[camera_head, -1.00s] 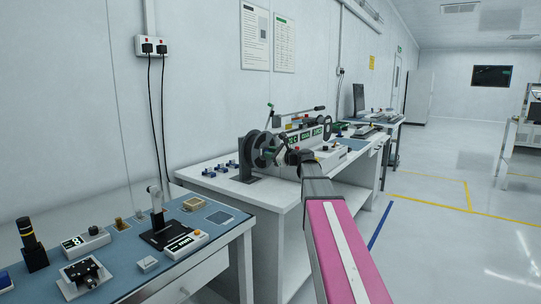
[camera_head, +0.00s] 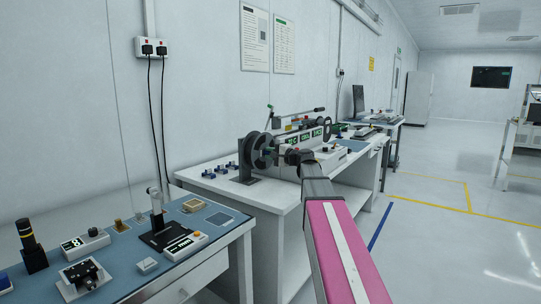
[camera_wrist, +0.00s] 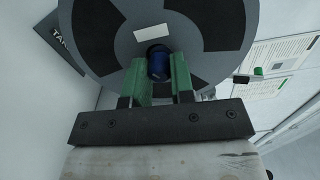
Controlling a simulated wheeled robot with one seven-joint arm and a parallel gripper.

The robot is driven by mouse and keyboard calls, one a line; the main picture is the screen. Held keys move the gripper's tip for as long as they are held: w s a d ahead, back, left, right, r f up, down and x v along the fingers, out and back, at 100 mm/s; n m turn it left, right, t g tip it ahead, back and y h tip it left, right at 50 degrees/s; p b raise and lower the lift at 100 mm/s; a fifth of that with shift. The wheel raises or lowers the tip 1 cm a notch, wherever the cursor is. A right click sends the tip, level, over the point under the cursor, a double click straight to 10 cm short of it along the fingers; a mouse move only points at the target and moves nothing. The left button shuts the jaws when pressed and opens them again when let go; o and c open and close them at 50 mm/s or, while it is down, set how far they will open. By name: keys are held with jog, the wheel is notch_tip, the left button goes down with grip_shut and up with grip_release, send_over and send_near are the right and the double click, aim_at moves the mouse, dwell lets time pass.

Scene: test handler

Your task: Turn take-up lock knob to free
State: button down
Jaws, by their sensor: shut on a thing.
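The take-up reel (camera_head: 258,151) is a grey and black disc standing upright on the white test handler bench. In the wrist view the reel (camera_wrist: 112,22) fills the upper middle, with a small white label on its face. The take-up lock knob (camera_wrist: 159,66) is a dark blue cylinder in front of the hub. My gripper (camera_wrist: 160,74) has green fingers on both sides of the knob and is shut on it. In the head view my gripper (camera_head: 278,151) is small at the reel face, and the knob is hidden there.
The handler (camera_head: 305,137) with green displays stands right of the reel. Small blue-knobbed parts (camera_head: 218,169) lie to its left. A nearer bench (camera_head: 110,262) holds instruments.

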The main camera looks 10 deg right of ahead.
jog(key=n, duration=1.1)
jog(key=shift+s+a+r, duration=0.1)
jog(key=shift+s+a, duration=0.1)
jog(key=shift+s, duration=0.05)
dwell(0.4)
jog(key=c, duration=1)
grip_release()
jog(key=v, duration=1)
jog(key=shift+s+d+r, duration=0.1)
jog(key=shift+s+d, duration=0.15)
jog(key=shift+s, duration=0.05)
